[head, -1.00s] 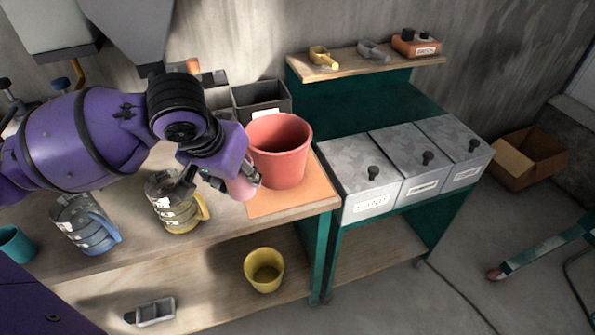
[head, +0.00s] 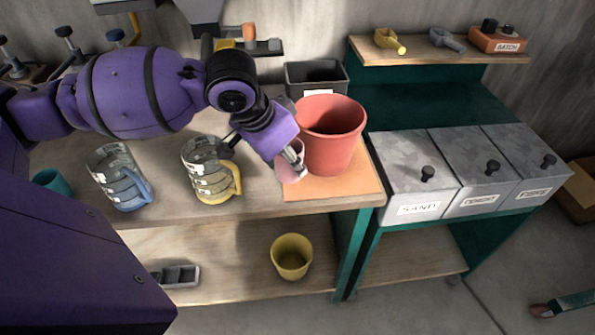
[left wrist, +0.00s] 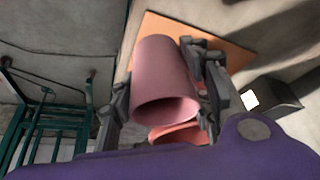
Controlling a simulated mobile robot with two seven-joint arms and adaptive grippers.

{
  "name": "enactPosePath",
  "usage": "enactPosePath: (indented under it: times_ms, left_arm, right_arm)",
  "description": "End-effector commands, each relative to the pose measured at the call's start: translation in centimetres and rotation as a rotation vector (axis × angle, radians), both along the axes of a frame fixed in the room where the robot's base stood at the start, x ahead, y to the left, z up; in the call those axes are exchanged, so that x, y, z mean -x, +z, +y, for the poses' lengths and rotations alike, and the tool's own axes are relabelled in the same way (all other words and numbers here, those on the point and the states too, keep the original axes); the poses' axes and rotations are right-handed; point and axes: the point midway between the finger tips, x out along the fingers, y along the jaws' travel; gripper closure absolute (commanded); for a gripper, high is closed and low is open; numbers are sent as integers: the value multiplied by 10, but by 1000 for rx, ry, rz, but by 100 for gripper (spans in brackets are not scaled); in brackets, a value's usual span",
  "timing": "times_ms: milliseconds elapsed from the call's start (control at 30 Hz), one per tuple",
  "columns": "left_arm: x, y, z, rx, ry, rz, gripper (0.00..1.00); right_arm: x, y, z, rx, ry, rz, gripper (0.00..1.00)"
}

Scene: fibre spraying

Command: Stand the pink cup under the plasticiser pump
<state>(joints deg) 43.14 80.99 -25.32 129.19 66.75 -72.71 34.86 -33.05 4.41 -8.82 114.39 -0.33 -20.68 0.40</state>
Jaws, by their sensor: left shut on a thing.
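My left gripper (head: 294,160) is shut on the pink cup (head: 287,168), just left of and in front of the red bucket, over the orange mat's left part. In the left wrist view the pink cup (left wrist: 165,75) lies between the two fingers, its open rim toward the camera. I cannot tell whether the cup touches the mat. Pump-like heads, one with a blue knob (head: 65,33), stand at the bench's far left back; their labels are not readable, so I cannot tell which is the plasticiser pump. My right gripper is not in view.
The red bucket (head: 332,135) stands on the orange mat (head: 345,188). A blue-handled jug (head: 118,178), a yellow-handled jug (head: 208,170) and a teal cup (head: 52,184) stand on the bench left of it. A dark bin (head: 316,76) is behind. Lidded boxes (head: 415,175) stand right.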

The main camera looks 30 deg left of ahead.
Motion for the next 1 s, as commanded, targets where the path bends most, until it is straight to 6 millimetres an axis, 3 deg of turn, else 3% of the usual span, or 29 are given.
enactPosePath:
  times_ms: [33, 200, 400, 633, 1000]
  left_arm:
    - [-7, -13, 0, 3, 1, 6, 78]
    - [-23, -30, 2, 1, 1, 2, 78]
    - [-32, -39, 2, 2, 0, 0, 78]
    - [-34, -72, 3, 0, 1, 2, 78]
    - [-34, -75, 3, 0, 0, -1, 78]
  right_arm:
    - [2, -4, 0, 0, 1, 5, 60]
    - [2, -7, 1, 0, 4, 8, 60]
    - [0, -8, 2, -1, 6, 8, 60]
    - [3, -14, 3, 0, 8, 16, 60]
    - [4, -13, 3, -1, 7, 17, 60]
